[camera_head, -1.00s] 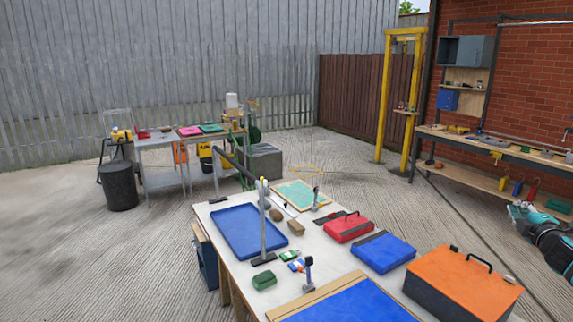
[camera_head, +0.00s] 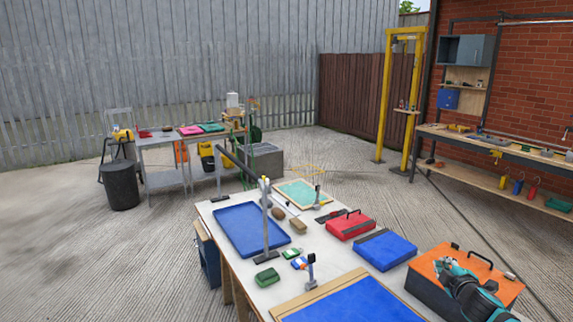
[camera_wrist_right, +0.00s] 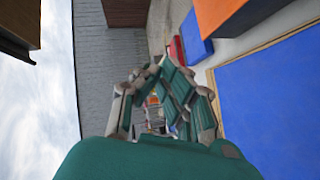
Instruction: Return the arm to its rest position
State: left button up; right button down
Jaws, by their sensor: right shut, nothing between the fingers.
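My right gripper (camera_head: 452,270) is teal and grey. It shows at the lower right of the head view, in front of the orange-lidded dark toolbox (camera_head: 424,290) and hiding part of it. I cannot tell whether it touches the box. In the right wrist view, the fingers of the right gripper (camera_wrist_right: 158,80) are folded together and shut, with nothing held. My left gripper is not in view.
The white table (camera_head: 240,262) carries a blue tray (camera_head: 222,232), a red case (camera_head: 350,226), a blue case (camera_head: 386,250) and a blue mat (camera_head: 350,303). A workbench (camera_head: 470,148) runs along the brick wall. Open concrete lies between.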

jog(key=s+a+f+m+g+y, duration=0.1)
jog(key=s+a+f+m+g, duration=0.2)
jog(key=s+a+f, duration=0.6)
jog(key=s+a+f+m+g+y, duration=0.1)
jog(key=s+a+f+m+g, duration=0.1)
jog(key=s+a+f, duration=0.7)
jog(key=s+a+r+m+g, duration=0.2)
jog(key=s+m+g, duration=0.1)
jog(key=s, duration=1.1)
jog(key=s+a+r+m+g, duration=0.2)
jog(key=s+a+m+g, duration=0.1)
jog(key=s, duration=1.2)
notch_tip(320, 180, down, 33)
jog(key=s+g+b, duration=0.2)
jog(key=b, duration=0.4)
jog(key=s+d+f+b, duration=0.3)
jog(key=s+f+b, duration=0.1)
jog(key=s+f, duration=1.2)
notch_tip(320, 180, down, 3)
jog(key=shift+f+g, duration=0.15)
jog(key=shift+g, duration=0.25)
